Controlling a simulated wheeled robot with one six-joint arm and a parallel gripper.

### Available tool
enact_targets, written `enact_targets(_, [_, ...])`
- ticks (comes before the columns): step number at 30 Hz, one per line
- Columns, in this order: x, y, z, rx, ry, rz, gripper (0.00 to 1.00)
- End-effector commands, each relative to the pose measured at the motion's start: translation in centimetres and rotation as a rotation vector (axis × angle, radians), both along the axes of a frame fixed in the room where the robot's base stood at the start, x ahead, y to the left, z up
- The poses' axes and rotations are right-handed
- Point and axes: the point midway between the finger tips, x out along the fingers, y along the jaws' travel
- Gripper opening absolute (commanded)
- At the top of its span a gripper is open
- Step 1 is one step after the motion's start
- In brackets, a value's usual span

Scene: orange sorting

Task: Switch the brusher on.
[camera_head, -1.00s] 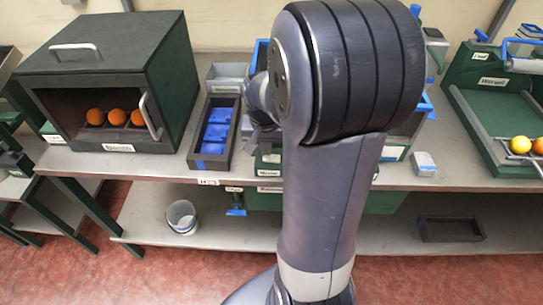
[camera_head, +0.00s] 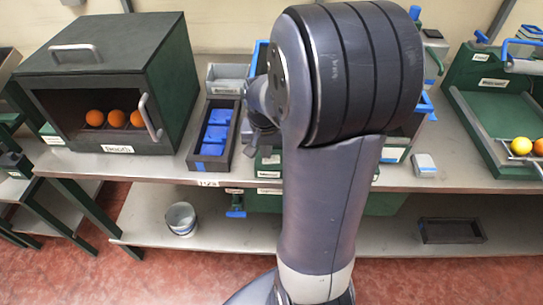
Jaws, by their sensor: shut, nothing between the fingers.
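No label that I can read names the brusher. A green machine (camera_head: 268,166) with blue parts stands mid-bench, mostly hidden behind my arm. Another green machine (camera_head: 497,100) with a sloping bed and a pale roller (camera_head: 525,66) stands at the right. I cannot tell which one is the brusher, and I see no switch clearly. My gripper (camera_head: 257,141) shows only in part, left of my arm's big joint, in front of the mid-bench machine. It looks shut and empty. Whether it touches anything is hidden.
A dark box (camera_head: 122,151) at the left holds several oranges (camera_head: 116,118). A dark tray (camera_head: 193,158) with blue inserts lies beside it. A small grey block (camera_head: 424,166) sits near the bench edge. A bucket (camera_head: 181,218) and a shallow tray (camera_head: 451,231) are on the lower shelf.

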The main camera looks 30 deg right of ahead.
Motion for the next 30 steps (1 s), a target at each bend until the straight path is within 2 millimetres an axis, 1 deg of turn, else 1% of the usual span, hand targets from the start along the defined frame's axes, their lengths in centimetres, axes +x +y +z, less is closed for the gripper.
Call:
enact_targets(1, [0.0, 0.0, 0.7, -0.001, -0.001, 0.000, 0.00])
enact_targets(3, [0.0, 0.0, 1.4, -0.001, -0.001, 0.000, 0.00])
enact_targets(21, [0.0, 0.0, 6.2, 0.000, -0.001, 0.000, 0.00])
enact_targets(24, [0.0, 0.0, 6.6, 0.000, -0.001, 0.000, 0.00])
enact_targets(30, [0.0, 0.0, 6.6, -0.001, -0.001, 0.000, 0.00])
